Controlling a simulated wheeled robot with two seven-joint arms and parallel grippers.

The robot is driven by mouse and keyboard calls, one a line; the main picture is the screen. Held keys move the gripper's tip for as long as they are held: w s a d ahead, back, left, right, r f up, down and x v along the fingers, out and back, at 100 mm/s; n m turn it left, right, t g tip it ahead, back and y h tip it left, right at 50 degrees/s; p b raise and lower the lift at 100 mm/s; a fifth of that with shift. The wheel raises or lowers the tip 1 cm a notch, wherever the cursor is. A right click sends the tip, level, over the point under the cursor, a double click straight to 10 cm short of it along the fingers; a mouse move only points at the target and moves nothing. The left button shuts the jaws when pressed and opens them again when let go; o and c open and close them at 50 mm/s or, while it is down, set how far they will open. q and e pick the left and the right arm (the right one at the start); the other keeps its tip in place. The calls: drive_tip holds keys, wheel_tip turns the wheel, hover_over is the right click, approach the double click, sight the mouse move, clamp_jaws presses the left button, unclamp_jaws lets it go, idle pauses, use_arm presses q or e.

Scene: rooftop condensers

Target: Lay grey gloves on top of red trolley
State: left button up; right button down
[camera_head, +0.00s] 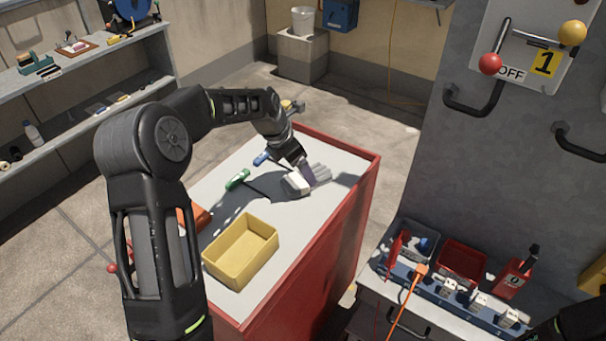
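The red trolley (362,215) stands in the middle with a pale grey top. Grey gloves (320,173) are at the far right part of that top, with their finger ends pointing right. My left gripper (307,176) reaches down over the trolley and is right at the gloves, overlapping them in the view. Its fingers are small and partly hidden, so I cannot tell whether it is shut on them. I also cannot tell whether the gloves rest fully on the top. My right gripper is not in view; a dark arm part shows at the bottom right corner.
On the trolley top are a yellow bin (241,252), a green-handled tool (237,179), a blue-handled tool (262,158) and an orange item (196,218) partly behind my arm. A grey cabinet (500,130) and a bench with a red tray (461,262) stand at right.

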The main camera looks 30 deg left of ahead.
use_arm(q)
drive_tip(key=v, duration=0.8)
drive_tip(key=shift+b, duration=0.4)
